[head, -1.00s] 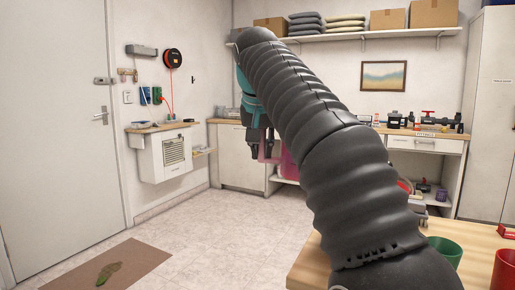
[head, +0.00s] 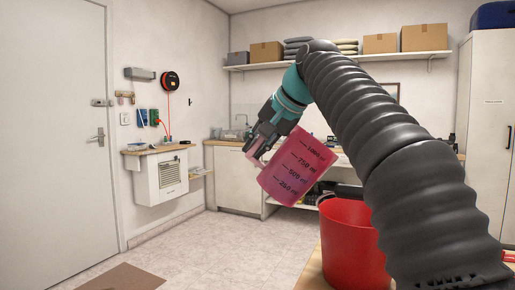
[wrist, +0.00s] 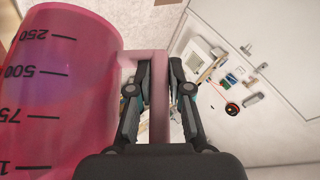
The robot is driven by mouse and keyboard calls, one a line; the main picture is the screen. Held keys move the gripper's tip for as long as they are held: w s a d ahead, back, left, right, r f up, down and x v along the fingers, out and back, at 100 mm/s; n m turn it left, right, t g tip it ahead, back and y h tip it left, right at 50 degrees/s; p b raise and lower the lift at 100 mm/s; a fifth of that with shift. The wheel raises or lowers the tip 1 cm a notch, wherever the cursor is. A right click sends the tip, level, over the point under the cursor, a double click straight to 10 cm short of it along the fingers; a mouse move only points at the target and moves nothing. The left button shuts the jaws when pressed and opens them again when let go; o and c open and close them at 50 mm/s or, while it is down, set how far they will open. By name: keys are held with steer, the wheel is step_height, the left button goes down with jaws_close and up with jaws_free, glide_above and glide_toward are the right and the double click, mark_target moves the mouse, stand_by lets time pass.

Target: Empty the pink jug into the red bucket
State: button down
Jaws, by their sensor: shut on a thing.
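The pink jug (head: 295,170) is translucent with dark volume marks, and it is held in the air, tilted. My gripper (head: 262,139) is shut on its handle. In the wrist view the jug (wrist: 60,95) fills the left side, and my gripper (wrist: 159,85) has a finger on each side of the pink handle. The red bucket (head: 352,250) stands upright on the wooden table to the right of the jug and lower. The jug is apart from the bucket. The inside of the bucket and the jug's contents cannot be made out clearly.
My arm passes over the right side of the head view, beside the bucket. A wooden table edge (head: 309,277) shows at the bottom. The floor between is clear.

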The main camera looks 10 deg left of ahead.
mark_target(294, 131)
steer(key=shift+d+f+m+y, duration=0.15)
steer(key=shift+d+m+y, duration=0.15)
steer(key=shift+d+y, duration=0.3)
steer(key=d+y, duration=0.1)
steer(key=d+r+m+y, duration=0.1)
steer(key=d, duration=0.1)
steer(key=shift+w+d+r+y, duration=0.1)
steer(key=shift+w+r+y, duration=0.1)
steer(key=shift+y, duration=0.2)
steer(key=shift+d+r+b, duration=0.2)
steer(key=shift+b, duration=0.15)
steer(key=shift+w+d+r+m+t+y+b, duration=0.15)
steer(key=shift+d+r+m+y+b, duration=0.1)
steer(key=shift+d+r+y+b, duration=0.25)
steer(key=shift+s+d+r+m+t+y+b, duration=0.1)
steer(key=shift+d+r+m+t+y+b, duration=0.15)
steer(key=shift+d+y, duration=0.5)
steer(key=shift+w+d+r+m+t+y+b, duration=0.1)
steer(key=shift+d+r+m+y+b, duration=0.15)
steer(key=shift+d+y+b, duration=0.35)
steer(key=shift+d, duration=0.15)
